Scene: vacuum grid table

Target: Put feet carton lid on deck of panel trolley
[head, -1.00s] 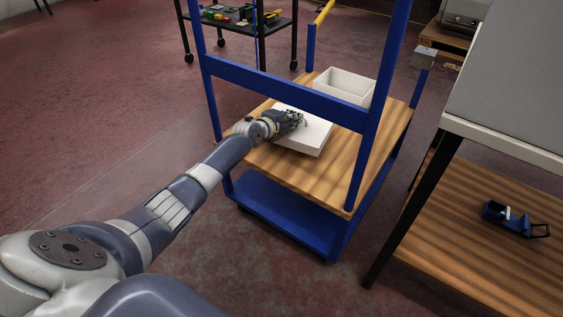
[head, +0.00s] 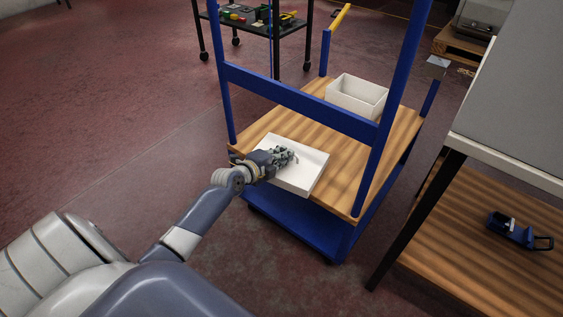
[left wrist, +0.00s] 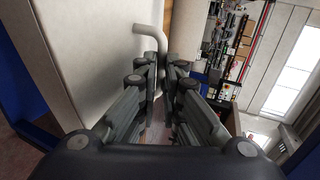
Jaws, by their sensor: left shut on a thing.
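The white, flat carton lid (head: 310,172) is at the near left edge of the trolley's wooden deck (head: 345,180). Its near edge overlaps the deck edge in the picture; whether it rests there or hangs just above, I cannot tell. My left gripper (head: 285,156) is shut on the lid, over its upper face. In the left wrist view, the fingers (left wrist: 165,75) close around a pale bent handle (left wrist: 150,33) beside a broad white surface (left wrist: 95,45). The panel trolley has a blue frame (head: 300,103). My right gripper is not in view.
An open white box (head: 356,95) stands on the far part of the deck. The blue crossbar and uprights rise close to my left arm. A wooden-shelved bench (head: 480,225) with a blue tool (head: 518,231) stands right. A black cart (head: 262,27) is behind.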

